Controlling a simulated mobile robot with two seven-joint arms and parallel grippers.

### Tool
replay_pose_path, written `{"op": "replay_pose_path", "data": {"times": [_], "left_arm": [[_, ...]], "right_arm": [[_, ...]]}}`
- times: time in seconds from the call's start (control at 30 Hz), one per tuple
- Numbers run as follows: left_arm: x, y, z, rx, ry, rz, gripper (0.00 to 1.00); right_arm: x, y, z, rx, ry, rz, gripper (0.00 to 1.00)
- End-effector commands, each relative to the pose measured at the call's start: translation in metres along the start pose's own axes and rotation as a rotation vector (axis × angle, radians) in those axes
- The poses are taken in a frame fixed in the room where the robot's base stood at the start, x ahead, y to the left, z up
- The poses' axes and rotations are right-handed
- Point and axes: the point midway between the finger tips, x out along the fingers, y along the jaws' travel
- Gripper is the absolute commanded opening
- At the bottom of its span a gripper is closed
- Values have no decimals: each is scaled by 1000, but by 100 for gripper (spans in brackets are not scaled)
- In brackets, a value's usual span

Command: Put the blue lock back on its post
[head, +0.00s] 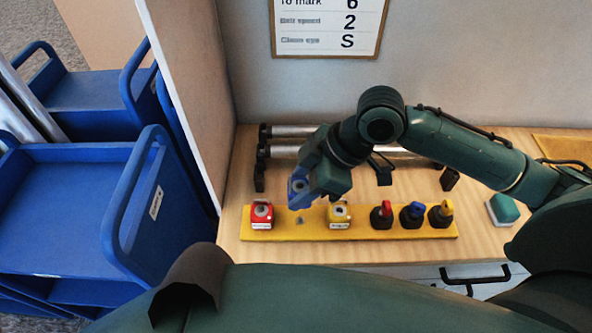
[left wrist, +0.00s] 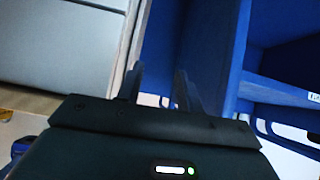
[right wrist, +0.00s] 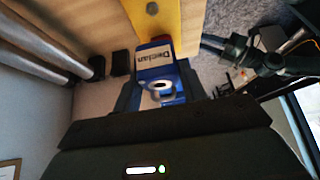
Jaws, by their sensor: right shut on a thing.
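My right gripper (head: 314,188) is shut on the blue lock (head: 298,187) and holds it above the yellow board (head: 290,230). The lock also shows between the fingers in the right wrist view (right wrist: 155,72), with a white name label. Below it in the head view, a small grey post (head: 299,221) stands bare on the board, between the red lock (head: 262,214) and the yellow lock (head: 340,214). The gap between lock and post is hard to judge. My left gripper (left wrist: 158,88) is open and empty, with its fingers apart, in front of blue cart panels.
A red-topped knob (head: 381,214), a blue-topped knob (head: 412,214) and a yellow-topped knob (head: 441,213) stand on the board's right half. Metal rollers (head: 290,131) lie behind. A green block (head: 503,209) sits at right. Blue carts (head: 70,200) stand beyond the left partition.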

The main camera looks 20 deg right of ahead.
Motion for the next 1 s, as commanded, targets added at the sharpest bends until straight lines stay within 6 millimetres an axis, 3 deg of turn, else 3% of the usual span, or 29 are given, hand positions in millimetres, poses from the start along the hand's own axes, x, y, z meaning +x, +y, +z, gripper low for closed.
{"op": "replay_pose_path", "data": {"times": [0.2,0.5,1.0], "left_arm": [[8,3,11,-7,14,8,36],[14,11,10,2,57,33,36],[14,15,2,13,86,46,36]], "right_arm": [[16,0,10,-1,1,1,15],[32,0,20,0,2,2,15],[35,0,22,0,1,2,15]]}}
